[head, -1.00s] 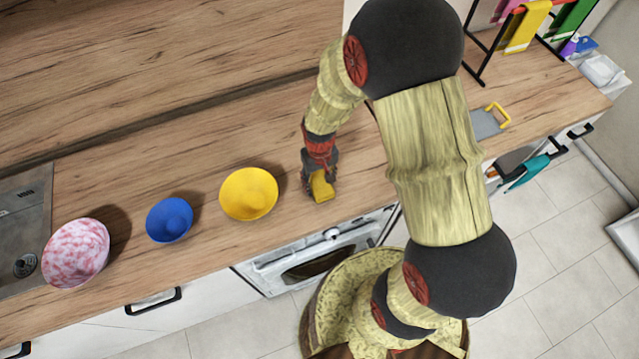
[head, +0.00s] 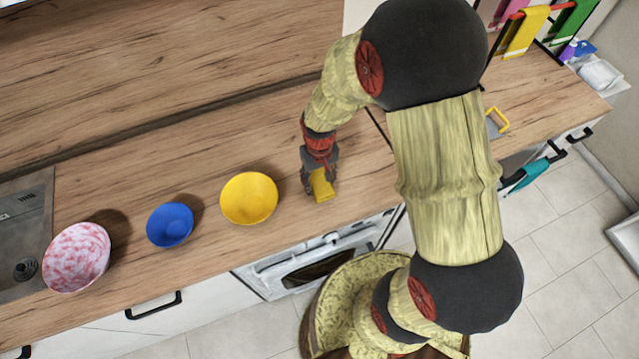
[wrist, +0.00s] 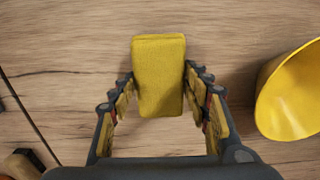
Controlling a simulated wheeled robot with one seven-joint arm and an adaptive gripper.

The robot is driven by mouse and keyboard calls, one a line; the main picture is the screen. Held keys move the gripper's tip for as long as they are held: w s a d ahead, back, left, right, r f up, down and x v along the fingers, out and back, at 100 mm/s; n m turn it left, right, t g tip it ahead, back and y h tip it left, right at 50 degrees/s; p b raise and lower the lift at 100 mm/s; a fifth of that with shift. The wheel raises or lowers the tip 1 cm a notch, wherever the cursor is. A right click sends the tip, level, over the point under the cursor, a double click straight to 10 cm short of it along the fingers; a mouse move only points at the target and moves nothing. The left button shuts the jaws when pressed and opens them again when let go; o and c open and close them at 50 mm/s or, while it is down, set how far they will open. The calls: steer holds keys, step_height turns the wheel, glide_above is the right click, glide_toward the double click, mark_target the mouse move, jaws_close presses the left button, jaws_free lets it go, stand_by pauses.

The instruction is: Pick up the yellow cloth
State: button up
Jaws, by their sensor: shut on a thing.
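The yellow cloth (head: 322,186) looks like a thick, soft block with rounded edges. In the wrist view the cloth (wrist: 158,75) sits upright in the picture between my two finger pads. My gripper (head: 318,180) is shut on its near part, and its far part sticks out past the fingertips. My gripper also shows in the wrist view (wrist: 160,100). The cloth is over the worktop near its front edge, right of the yellow bowl. I cannot tell how much gap lies under it.
A yellow bowl (head: 249,199), a blue bowl (head: 170,225) and a pink-and-white bowl (head: 76,258) stand left on the wooden worktop (head: 250,140). The yellow bowl (wrist: 292,95) is close on the right in the wrist view. A rack with hanging cloths, including a yellow one (head: 527,30), stands far right.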

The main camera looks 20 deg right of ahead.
steer(key=s+a+r, duration=0.1)
steer(key=r, duration=0.1)
steer(key=s+a+r, duration=0.1)
steer(key=s+r, duration=0.1)
steer(key=s+a+r+p, duration=0.1)
steer(key=r, duration=0.1)
steer(key=shift+s, duration=0.15)
steer(key=s+a+r, duration=0.3)
steer(key=s+a, duration=0.1)
steer(key=s, duration=0.3)
steer(key=shift+s+a+r, duration=0.15)
steer(key=shift+a+r, duration=0.15)
steer(key=shift+a, duration=0.1)
steer(key=o, duration=0.6)
steer(key=c, duration=0.4)
steer(key=shift+c, duration=0.3)
